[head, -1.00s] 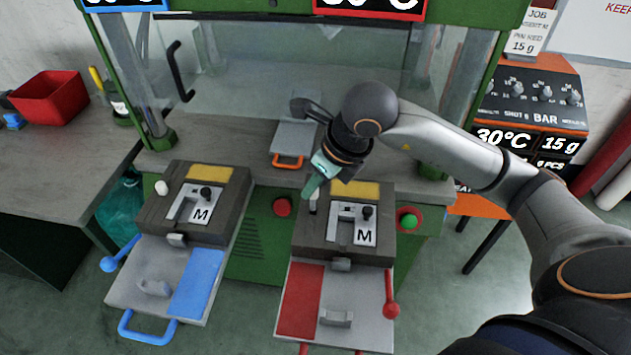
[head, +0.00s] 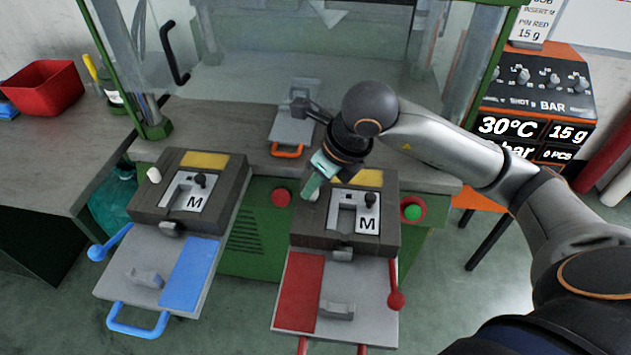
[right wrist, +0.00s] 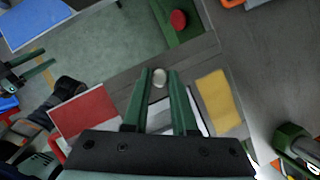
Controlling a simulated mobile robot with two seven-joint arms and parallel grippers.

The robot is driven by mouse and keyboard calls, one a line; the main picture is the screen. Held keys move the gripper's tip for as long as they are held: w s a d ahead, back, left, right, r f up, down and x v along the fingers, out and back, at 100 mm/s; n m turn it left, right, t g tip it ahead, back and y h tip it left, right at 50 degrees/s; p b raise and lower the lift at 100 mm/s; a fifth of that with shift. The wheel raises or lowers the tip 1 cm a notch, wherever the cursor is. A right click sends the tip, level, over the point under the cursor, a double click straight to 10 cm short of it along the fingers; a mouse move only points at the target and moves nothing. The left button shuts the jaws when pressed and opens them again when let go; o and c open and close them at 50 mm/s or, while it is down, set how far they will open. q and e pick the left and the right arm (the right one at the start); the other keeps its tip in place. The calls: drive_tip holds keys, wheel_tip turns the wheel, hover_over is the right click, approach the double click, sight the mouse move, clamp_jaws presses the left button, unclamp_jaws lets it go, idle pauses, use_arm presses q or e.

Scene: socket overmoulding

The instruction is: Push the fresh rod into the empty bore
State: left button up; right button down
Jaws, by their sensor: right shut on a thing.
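The right mould block (head: 312,241) is dark, with a yellow patch, a plate marked M and a black knob. My right gripper (head: 308,190) is shut at the block's upper left corner, its green fingers pointing down. A short white rod (head: 316,194) shows beside the fingertips. In the right wrist view the rod's pale round end (right wrist: 160,78) sits between the tips of the right gripper (right wrist: 160,85). The bore under the rod is hidden, so I cannot tell how deep it sits. My left gripper (right wrist: 38,65) shows only in the right wrist view, apart from the block, fingers spread.
Red (head: 281,197) and green (head: 412,212) buttons flank the right block. A grey plate with an orange handle (head: 287,152) lies behind. Red- and blue-handled trays extend forward.

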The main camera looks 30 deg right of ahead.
drive_tip(key=c, duration=0.6)
unclamp_jaws()
drive_tip(key=shift+c, duration=0.2)
drive_tip(key=p+v, duration=0.1)
drive_tip(key=v, duration=1.1)
drive_tip(key=shift+r, duration=0.25)
drive_tip(key=shift+s, duration=0.15)
